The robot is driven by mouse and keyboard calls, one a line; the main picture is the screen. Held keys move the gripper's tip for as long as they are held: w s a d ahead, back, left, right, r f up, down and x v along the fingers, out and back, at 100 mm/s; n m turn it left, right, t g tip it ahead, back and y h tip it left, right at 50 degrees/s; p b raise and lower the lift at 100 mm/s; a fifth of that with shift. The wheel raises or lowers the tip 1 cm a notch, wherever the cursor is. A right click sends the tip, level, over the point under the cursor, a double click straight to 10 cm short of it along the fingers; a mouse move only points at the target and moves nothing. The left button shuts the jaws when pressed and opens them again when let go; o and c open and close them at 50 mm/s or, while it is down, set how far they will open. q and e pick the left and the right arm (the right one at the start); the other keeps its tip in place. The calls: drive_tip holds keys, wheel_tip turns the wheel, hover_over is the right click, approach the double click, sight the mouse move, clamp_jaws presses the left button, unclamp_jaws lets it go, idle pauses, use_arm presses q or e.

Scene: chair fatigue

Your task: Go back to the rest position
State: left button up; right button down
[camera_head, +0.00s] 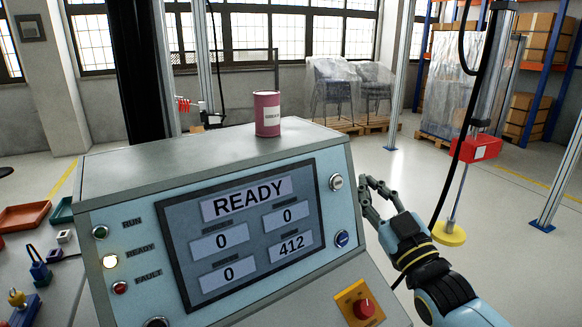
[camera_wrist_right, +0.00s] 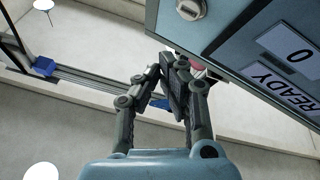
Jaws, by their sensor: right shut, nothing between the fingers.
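My right gripper (camera_head: 372,187) is beside the right edge of the control console (camera_head: 215,150), near its upper right knob (camera_head: 336,182). In the right wrist view my right gripper (camera_wrist_right: 165,75) shows with its fingers shut and nothing held between them. The console's side and part of its screen (camera_wrist_right: 285,70) show at the upper right there. The screen reads READY with several number fields. My left gripper is not in view.
A pink can (camera_head: 267,114) stands on top of the console. A red stop button (camera_head: 363,308) is on its lower right. A hanging yellow disc (camera_head: 449,234) on a rod is right of my arm. Trays (camera_head: 22,216) lie at the left. Open floor lies behind.

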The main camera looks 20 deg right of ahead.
drive_tip(key=s+f+m+g+h, duration=0.3)
drive_tip(key=s+f+g, duration=0.5)
drive_tip(key=s+g, duration=0.1)
drive_tip(key=s+f+m+g, duration=0.1)
drive_tip(key=s+g, duration=0.8)
drive_tip(key=s, duration=1.3)
wheel_tip(320, 180, down, 37)
drive_tip(key=s+d+g+b, duration=0.2)
drive_tip(key=b, duration=0.7)
drive_tip(key=s+f+b, duration=0.4)
drive_tip(key=s+f, duration=0.5)
drive_tip(key=f, duration=0.2)
drive_tip(key=s+d+f+m+g+b, duration=0.1)
drive_tip(key=s+f+b, duration=0.3)
drive_tip(key=s+f, duration=0.5)
wheel_tip(320, 180, down, 3)
drive_tip(key=shift+s+f, duration=0.1)
drive_tip(key=shift+s, duration=0.25)
